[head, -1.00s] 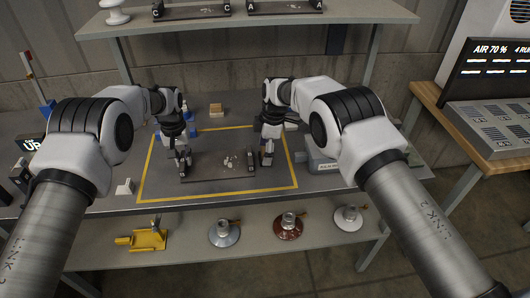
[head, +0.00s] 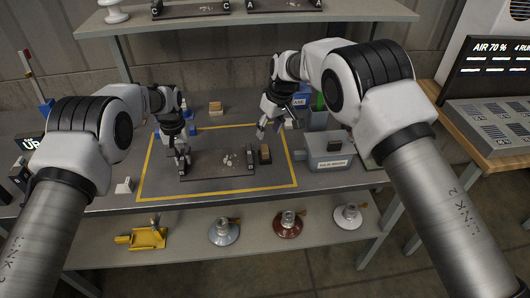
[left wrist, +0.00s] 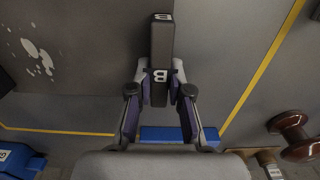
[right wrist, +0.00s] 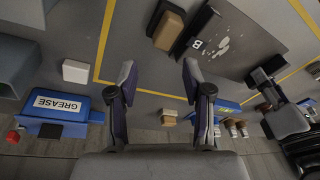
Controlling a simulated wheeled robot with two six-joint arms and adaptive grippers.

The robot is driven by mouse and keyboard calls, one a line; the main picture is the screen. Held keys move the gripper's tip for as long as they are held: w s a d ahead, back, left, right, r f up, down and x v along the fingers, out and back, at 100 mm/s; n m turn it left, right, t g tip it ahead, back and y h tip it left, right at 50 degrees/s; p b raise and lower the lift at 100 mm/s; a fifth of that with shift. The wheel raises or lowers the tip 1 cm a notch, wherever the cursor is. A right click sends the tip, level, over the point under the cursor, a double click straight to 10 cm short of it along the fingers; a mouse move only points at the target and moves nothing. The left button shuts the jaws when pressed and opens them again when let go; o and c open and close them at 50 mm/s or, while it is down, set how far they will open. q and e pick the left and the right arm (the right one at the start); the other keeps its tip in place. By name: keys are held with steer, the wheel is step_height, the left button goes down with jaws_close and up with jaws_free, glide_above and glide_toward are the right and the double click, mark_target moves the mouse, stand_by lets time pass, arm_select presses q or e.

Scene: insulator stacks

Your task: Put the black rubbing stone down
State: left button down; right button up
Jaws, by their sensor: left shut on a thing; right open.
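A small black block with a tan face (head: 265,154), likely the rubbing stone, stands on the table just right of the dark cradle (head: 217,175). It also shows at the top of the right wrist view (right wrist: 167,30), beside the cradle's B end, apart from my fingers. My right gripper (head: 262,130) is open and empty, above and behind the block; its spread fingers (right wrist: 157,78) show in the right wrist view. My left gripper (head: 182,160) is shut on the cradle's left end bar, the black bar marked B (left wrist: 161,50).
A blue grease tub (right wrist: 60,108) and white block (right wrist: 76,71) lie near my right gripper.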

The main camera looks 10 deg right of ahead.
mark_target(266, 149)
steer(key=m, duration=0.2)
steer(key=s+m, duration=0.1)
steer(key=m, duration=0.1)
steer(key=s+m, duration=0.1)
steer(key=m, duration=0.1)
steer(key=shift+d+f+t, duration=0.1)
steer(key=shift+f+t, duration=0.2)
steer(key=shift+f, duration=0.05)
steer(key=shift+m+t+h, duration=0.4)
steer(key=shift+m, duration=0.3)
steer(key=x, duration=0.4)
steer(key=s+x, duration=0.1)
steer(key=x, duration=0.2)
steer(key=shift+a+f, duration=0.2)
steer(key=shift+a, duration=0.15)
steer(key=shift+w+f, duration=0.25)
jaws_close()
steer(key=shift+r, duration=0.15)
